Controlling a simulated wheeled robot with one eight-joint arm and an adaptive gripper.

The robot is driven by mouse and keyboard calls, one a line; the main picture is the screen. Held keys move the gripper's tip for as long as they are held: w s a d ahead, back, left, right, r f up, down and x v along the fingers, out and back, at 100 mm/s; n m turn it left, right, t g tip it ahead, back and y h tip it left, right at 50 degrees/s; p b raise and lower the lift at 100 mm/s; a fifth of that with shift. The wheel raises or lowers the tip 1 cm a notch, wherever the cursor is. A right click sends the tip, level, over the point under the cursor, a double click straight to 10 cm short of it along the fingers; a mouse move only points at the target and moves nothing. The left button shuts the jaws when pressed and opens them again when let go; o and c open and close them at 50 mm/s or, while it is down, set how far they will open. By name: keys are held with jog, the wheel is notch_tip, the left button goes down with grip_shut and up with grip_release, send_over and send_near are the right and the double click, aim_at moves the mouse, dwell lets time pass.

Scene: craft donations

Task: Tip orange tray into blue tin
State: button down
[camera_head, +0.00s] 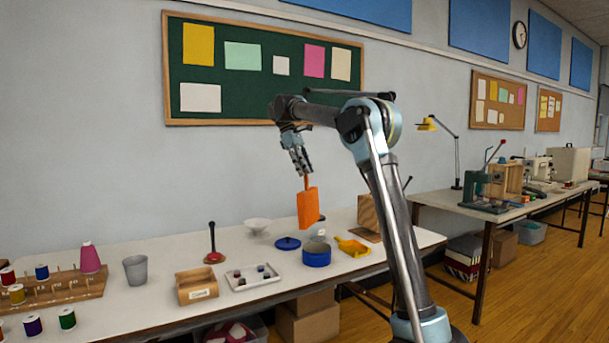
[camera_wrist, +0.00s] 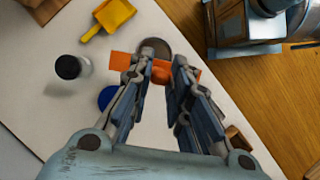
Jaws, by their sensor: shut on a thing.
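The orange tray (camera_head: 308,208) hangs from my gripper (camera_head: 305,172) above the table, tipped steeply so it stands nearly on end. In the wrist view my gripper (camera_wrist: 161,74) is shut on the orange tray (camera_wrist: 122,61), seen as a narrow orange strip across the fingertips. Whether anything is in the tray cannot be seen. The open blue tin (camera_head: 316,257) stands on the table below the tray, slightly right in the head view. In the wrist view a round tin opening (camera_wrist: 155,45) shows behind the tray, partly covered by it and the fingers.
A blue lid (camera_head: 287,243) lies left of the tin, and a yellow scoop (camera_head: 352,247) lies right. A dark-topped jar (camera_wrist: 72,67) stands nearby. A white sorting tray (camera_head: 252,278), a wooden box (camera_head: 196,286) and a grey cup (camera_head: 136,270) stand farther left.

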jog(key=y, duration=0.2)
jog(key=r+t+y, duration=0.1)
jog(key=y, duration=0.1)
jog(key=shift+d+r+y, duration=0.1)
jog(key=shift+y, duration=0.2)
jog(key=t+y, duration=0.1)
jog(key=y, duration=0.1)
jog(key=r+t+y, duration=0.1)
jog(key=y, duration=0.1)
jog(key=shift+r, duration=0.1)
jog(key=y, duration=0.2)
jog(key=r+t+y, duration=0.1)
jog(key=y, duration=0.1)
jog(key=shift+y, duration=0.3)
jog(key=t+y, duration=0.1)
jog(key=y, duration=0.1)
jog(key=r+t+y, duration=0.1)
jog(key=y, duration=0.2)
jog(key=shift+r, duration=0.2)
